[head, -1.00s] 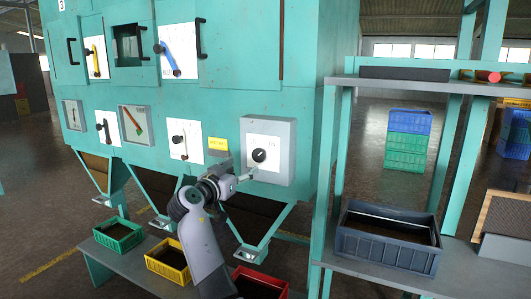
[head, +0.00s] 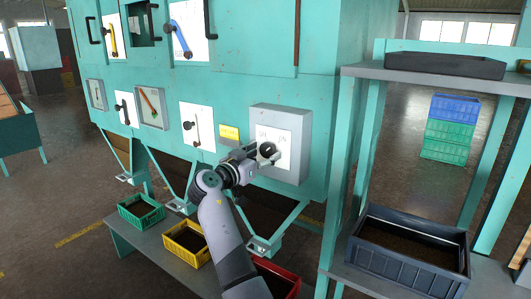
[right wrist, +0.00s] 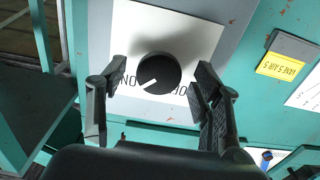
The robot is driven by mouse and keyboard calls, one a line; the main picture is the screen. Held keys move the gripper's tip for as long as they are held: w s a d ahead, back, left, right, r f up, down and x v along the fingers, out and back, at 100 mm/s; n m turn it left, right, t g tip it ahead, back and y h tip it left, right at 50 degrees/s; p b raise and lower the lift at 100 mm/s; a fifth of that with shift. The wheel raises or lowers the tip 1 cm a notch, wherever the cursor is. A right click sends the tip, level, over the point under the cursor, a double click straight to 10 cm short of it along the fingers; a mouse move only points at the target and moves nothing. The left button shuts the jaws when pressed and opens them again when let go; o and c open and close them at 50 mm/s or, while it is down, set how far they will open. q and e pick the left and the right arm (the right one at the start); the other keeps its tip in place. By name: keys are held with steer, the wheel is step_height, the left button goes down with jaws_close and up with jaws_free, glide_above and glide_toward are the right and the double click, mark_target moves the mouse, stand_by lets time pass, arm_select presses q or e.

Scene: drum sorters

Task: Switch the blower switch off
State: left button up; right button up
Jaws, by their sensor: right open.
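The blower switch is a round black knob (head: 267,150) on a white plate in a grey box (head: 302,145) on the teal machine's front. In the right wrist view the knob (right wrist: 160,70) has a white pointer mark slanting to the lower left, towards the upside-down ON lettering. My left gripper is not in view.
A yellow label (head: 229,133) and a white plate with a black lever (head: 196,128) are left of the switch. Below stand green (head: 141,212), yellow (head: 186,239) and red (head: 277,279) bins. A shelf with a dark crate (head: 408,252) is at right.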

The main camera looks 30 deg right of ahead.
steer(key=shift+c, duration=1.2)
steer(key=c, duration=0.9)
steer(key=shift+c, duration=0.2)
